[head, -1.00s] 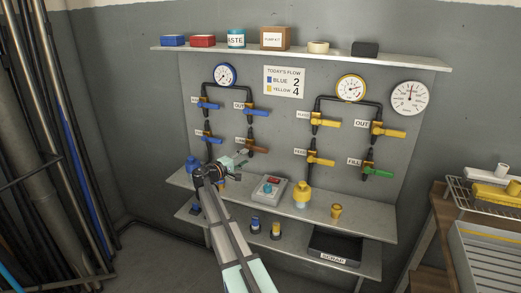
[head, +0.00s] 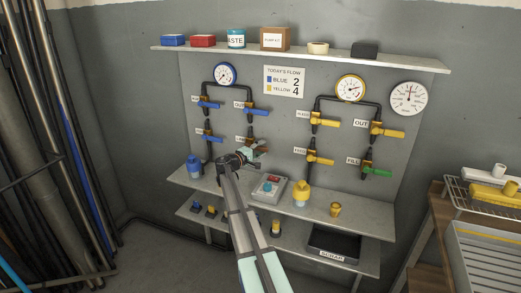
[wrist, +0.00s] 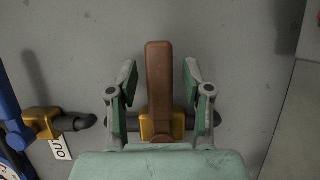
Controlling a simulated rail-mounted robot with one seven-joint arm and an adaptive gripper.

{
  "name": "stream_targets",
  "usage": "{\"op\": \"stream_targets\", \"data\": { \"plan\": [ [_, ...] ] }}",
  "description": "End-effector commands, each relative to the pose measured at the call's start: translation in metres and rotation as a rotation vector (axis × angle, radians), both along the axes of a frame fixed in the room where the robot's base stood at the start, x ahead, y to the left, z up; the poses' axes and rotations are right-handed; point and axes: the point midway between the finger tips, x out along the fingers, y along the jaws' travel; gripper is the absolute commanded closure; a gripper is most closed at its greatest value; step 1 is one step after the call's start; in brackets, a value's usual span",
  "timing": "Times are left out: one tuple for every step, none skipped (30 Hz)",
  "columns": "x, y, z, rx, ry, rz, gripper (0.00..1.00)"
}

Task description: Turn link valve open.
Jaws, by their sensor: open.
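The valve with a brown lever handle (wrist: 159,85) and yellow body (wrist: 155,125) is in the middle of the wrist view. No readable label marks it as the link valve. My gripper (wrist: 159,88) is open, with one green-padded finger on each side of the brown handle. A gap shows on both sides, so neither finger appears to touch it. In the head view my gripper (head: 257,152) is at the lower right valve of the blue group and mostly hides that valve.
A blue-handled valve (head: 209,135) is to the left, and another blue-handled valve (head: 255,110) is above. Yellow valves (head: 325,123) and a green handle (head: 378,172) are to the right. A grey box with a red button (head: 269,188) is on the shelf (head: 330,223) below.

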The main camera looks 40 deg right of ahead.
Motion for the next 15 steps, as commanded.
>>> {"op": "stream_targets", "data": {
  "plan": [
    [0.0, 0.0002, 0.0, 0.0, 0.0, 0.0, 0.54],
    [0.0, 0.0002, -0.0001, 0.0, 0.0, 0.0, 0.64],
    [0.0, 0.0003, 0.0, 0.0, 0.0, 0.0, 0.78],
    [0.0, 0.0003, 0.0, 0.0, 0.0, 0.0, 0.89],
    [0.0001, 0.0003, 0.0, 0.0, 0.0, 0.0, 1.0],
    [0.0, 0.0003, 0.0, 0.0, 0.0, 0.0, 1.0],
    [0.0, 0.0003, 0.0, 0.0, 0.0, 0.0, 1.0],
    [0.0, 0.0003, 0.0, 0.0, 0.0, 0.0, 1.0],
    [0.0001, 0.0003, 0.0, 0.0, 0.0, 0.0, 1.0],
    [0.0001, 0.0003, 0.0, 0.0, 0.0, 0.0, 1.0],
    [0.0001, 0.0003, 0.0, 0.0, 0.001, 0.0, 1.0],
    [0.0001, 0.0003, 0.0, -0.001, 0.002, 0.0, 1.0],
    [0.0001, 0.0003, 0.0001, -0.003, 0.004, 0.0, 1.0],
    [0.0001, 0.0002, 0.0002, -0.004, 0.007, 0.0, 1.0],
    [0.0001, 0.0003, 0.0004, -0.007, 0.012, 0.0, 1.0]
  ]
}}
